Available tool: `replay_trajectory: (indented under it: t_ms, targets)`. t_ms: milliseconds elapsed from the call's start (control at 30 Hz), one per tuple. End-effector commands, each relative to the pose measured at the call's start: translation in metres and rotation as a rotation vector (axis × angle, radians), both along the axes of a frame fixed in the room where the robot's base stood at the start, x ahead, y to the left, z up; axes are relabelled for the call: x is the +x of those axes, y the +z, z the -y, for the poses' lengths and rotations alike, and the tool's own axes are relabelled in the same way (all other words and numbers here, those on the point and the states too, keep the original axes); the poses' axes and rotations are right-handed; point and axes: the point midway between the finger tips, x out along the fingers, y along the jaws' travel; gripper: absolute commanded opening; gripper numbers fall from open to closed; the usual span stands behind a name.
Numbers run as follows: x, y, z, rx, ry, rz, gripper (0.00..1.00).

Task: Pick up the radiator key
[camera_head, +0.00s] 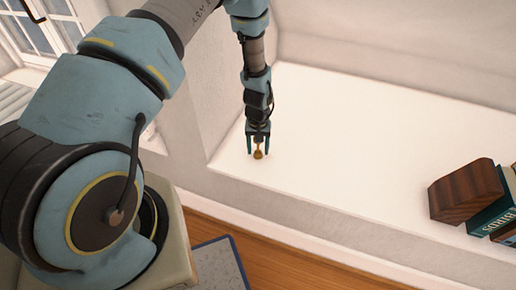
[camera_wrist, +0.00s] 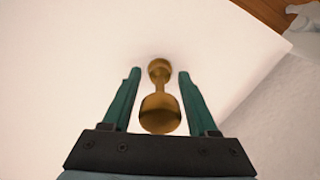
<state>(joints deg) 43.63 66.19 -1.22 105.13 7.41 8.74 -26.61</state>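The radiator key (camera_head: 258,154) is a small brass-coloured piece with a narrow neck and a rounded, wider part at each end. It is at the white ledge (camera_head: 330,150), near its front left corner. In the wrist view the key (camera_wrist: 160,100) shows between the two green fingers of my gripper (camera_wrist: 159,75), with a gap on each side. My gripper (camera_head: 258,152) is open and points down at the key in the head view. I cannot tell how far the fingertips are above the ledge.
A brown wooden block (camera_head: 466,191) and several books (camera_head: 494,214) stand at the right of the ledge. A wall rises close on the left of my gripper. The ledge's front edge drops to a wooden floor (camera_head: 275,262). The middle of the ledge is clear.

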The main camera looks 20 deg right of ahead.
Motion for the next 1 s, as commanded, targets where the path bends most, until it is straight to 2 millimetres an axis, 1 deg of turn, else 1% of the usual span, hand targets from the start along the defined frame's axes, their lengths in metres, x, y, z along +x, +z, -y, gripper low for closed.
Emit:
replay_trajectory:
  t_ms: [33, 67, 500, 867, 1000]
  targets:
    - [-0.0001, 0.0001, 0.0, 0.0, 0.0, 0.0, 0.53]
    - [0.0, 0.0001, 0.0, 0.0, 0.0, 0.0, 0.49]
    - [-0.0001, 0.0002, 0.0, 0.0, 0.0, 0.0, 0.0]
    - [0.0, 0.0007, 0.0001, 0.0, 0.0, 0.0, 0.0]
    - [0.0005, 0.0064, 0.0004, 0.0, 0.0, 0.001, 0.0]
